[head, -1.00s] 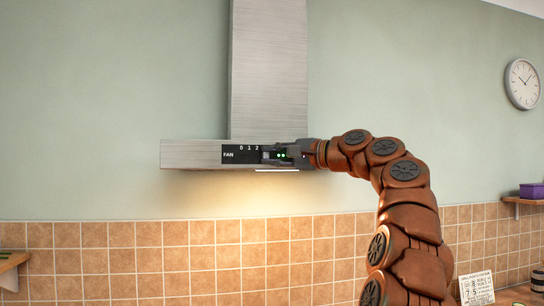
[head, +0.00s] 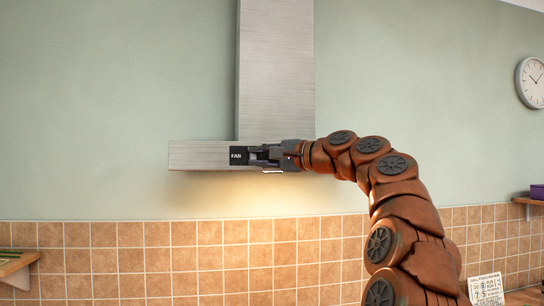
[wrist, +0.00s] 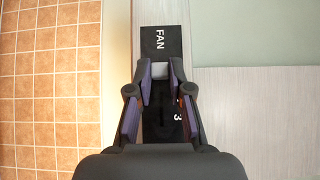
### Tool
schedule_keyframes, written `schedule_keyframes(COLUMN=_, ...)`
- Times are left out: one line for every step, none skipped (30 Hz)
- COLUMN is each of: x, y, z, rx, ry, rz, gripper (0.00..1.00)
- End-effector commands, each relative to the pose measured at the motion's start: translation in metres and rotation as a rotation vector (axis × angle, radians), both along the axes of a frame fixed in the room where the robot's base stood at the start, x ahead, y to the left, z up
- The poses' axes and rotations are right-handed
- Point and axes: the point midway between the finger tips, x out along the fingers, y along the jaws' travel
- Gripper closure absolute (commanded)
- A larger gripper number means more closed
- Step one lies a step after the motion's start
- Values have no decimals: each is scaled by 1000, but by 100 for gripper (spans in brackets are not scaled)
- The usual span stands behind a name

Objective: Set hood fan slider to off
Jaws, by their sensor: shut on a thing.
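The range hood (head: 200,155) is a brushed steel box on the wall with a black control strip (head: 237,155) marked FAN on its front. In the wrist view the strip (wrist: 160,42) shows the FAN label and a 3 near the palm. My fingers hide the other numbers and much of the slot.
The steel chimney (head: 275,70) rises above the hood. A lit lamp strip (head: 273,172) glows under it. The tiled wall (head: 150,260) lies below. A clock (head: 531,82) and small shelves are off to the sides.

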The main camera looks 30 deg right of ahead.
Motion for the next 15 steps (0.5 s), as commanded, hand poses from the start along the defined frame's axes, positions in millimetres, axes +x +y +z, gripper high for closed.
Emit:
schedule_keyframes(x=1, y=6, z=1, rx=-1, ry=-1, rz=3, gripper=100)
schedule_keyframes(x=2, y=8, z=1, rx=-1, ry=-2, rz=2, gripper=100)
schedule_keyframes(x=2, y=10, z=1, rx=-1, ry=-2, rz=2, gripper=100)
schedule_keyframes(x=3, y=11, z=1, rx=-2, ry=-2, rz=1, gripper=100)
schedule_keyframes(x=3, y=12, z=1, rx=-2, ry=-2, rz=1, gripper=100)
schedule_keyframes(x=3, y=13, z=1, rx=-2, ry=-2, rz=1, gripper=100)
schedule_keyframes(x=3, y=13, z=1, rx=-2, ry=-2, rz=1, gripper=100)
schedule_keyframes(x=4, y=13, z=1, rx=-2, ry=-2, rz=1, gripper=100)
schedule_keyframes(x=4, y=13, z=1, rx=-3, ry=-1, rz=1, gripper=100)
schedule_keyframes(x=4, y=13, z=1, rx=-3, ry=-1, rz=1, gripper=100)
schedule_keyframes(x=4, y=13, z=1, rx=-3, ry=-1, rz=2, gripper=100)
schedule_keyframes(x=4, y=13, z=1, rx=-3, ry=-1, rz=2, gripper=100)
schedule_keyframes(x=4, y=14, z=1, rx=-3, ry=-1, rz=2, gripper=100)
schedule_keyframes(x=4, y=14, z=1, rx=-3, ry=-1, rz=3, gripper=100)
schedule_keyframes(x=4, y=14, z=1, rx=-3, ry=-1, rz=3, gripper=78)
